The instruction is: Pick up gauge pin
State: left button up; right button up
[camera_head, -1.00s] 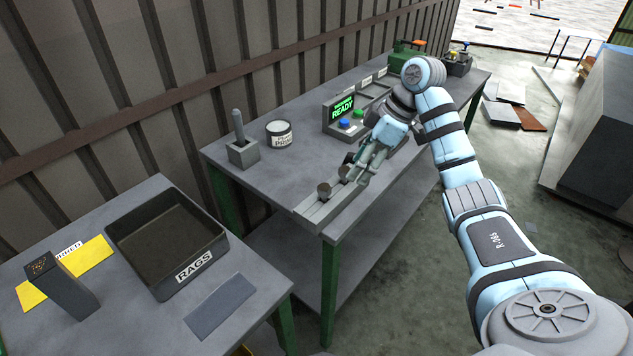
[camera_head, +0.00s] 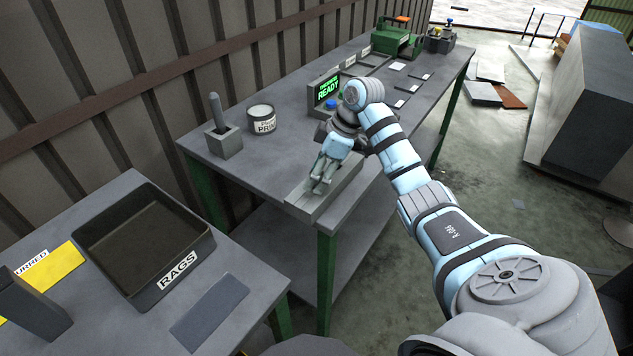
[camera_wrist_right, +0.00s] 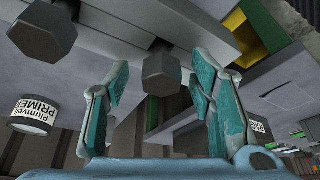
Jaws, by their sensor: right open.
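My right gripper (camera_head: 317,187) is over the near end of a light grey rail (camera_head: 302,205) on the workbench, its fingers pointing down. In the right wrist view its two teal-padded fingers (camera_wrist_right: 165,88) are apart. A dark grey hex-headed piece (camera_wrist_right: 161,72) shows in the gap between them, with no visible contact. A second hex-headed piece (camera_wrist_right: 42,32) is at upper left. I cannot tell which of these, if either, is the gauge pin. In the head view the gripper hides the rail's pieces. A grey rod (camera_head: 215,110) also stands in a block behind the rail. My left gripper is not seen.
A primer jar (camera_head: 262,117) and the READY display (camera_head: 327,88) stand behind the rail. A green machine (camera_head: 396,40) is at the bench's far end. A RAGS tray (camera_head: 196,262) and yellow mat (camera_head: 55,268) are on the nearer table. A gap separates the tables.

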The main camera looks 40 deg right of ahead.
jog(key=shift+a+f, duration=0.15)
jog(key=shift+f, duration=0.3)
grip_shut()
